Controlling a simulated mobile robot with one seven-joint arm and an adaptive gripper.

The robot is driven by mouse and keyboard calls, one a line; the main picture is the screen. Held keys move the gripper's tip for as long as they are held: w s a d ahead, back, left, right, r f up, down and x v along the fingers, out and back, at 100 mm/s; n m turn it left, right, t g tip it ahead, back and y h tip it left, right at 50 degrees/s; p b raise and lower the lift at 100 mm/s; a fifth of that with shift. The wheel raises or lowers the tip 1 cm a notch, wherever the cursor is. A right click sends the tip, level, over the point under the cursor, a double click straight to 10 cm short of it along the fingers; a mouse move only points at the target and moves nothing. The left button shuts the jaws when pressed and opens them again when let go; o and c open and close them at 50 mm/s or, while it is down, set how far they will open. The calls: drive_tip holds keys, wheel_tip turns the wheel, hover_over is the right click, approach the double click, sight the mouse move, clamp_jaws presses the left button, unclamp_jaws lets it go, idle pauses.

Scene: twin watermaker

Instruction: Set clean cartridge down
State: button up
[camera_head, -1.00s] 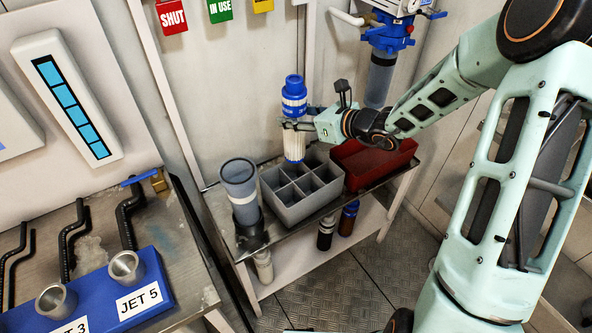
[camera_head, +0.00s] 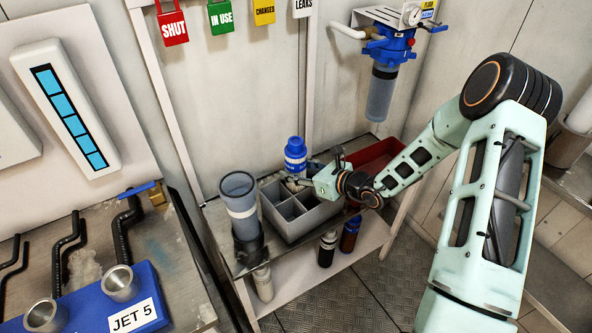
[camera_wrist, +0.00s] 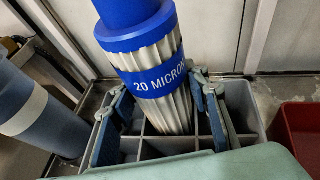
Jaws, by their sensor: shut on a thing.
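The clean cartridge (camera_head: 295,156) has a blue cap and a white pleated body, with a "20 MICRON" band that shows in the wrist view (camera_wrist: 155,82). It stands about upright at the back of the grey divided crate (camera_head: 308,222), its lower end down among the compartments. In the wrist view the crate (camera_wrist: 240,102) shows around its lower part. My gripper (camera_head: 298,182) is shut on the cartridge, with a finger on each side of it in the wrist view (camera_wrist: 160,122). The cartridge's bottom is hidden, so I cannot tell whether it touches the crate floor.
A blue-grey housing cup (camera_head: 239,203) stands left of the crate. A red bin (camera_head: 378,154) sits right of it, partly behind my arm. Two dark bottles (camera_head: 327,250) stand on the lower shelf. A filter housing (camera_head: 381,92) hangs on the wall. Several front crate compartments look empty.

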drive_tip(key=shift+r, duration=0.1)
drive_tip(key=o, duration=1.3)
drive_tip(key=p+v, duration=0.1)
drive_tip(key=v, duration=1.1)
drive_tip(key=shift+s, duration=0.1)
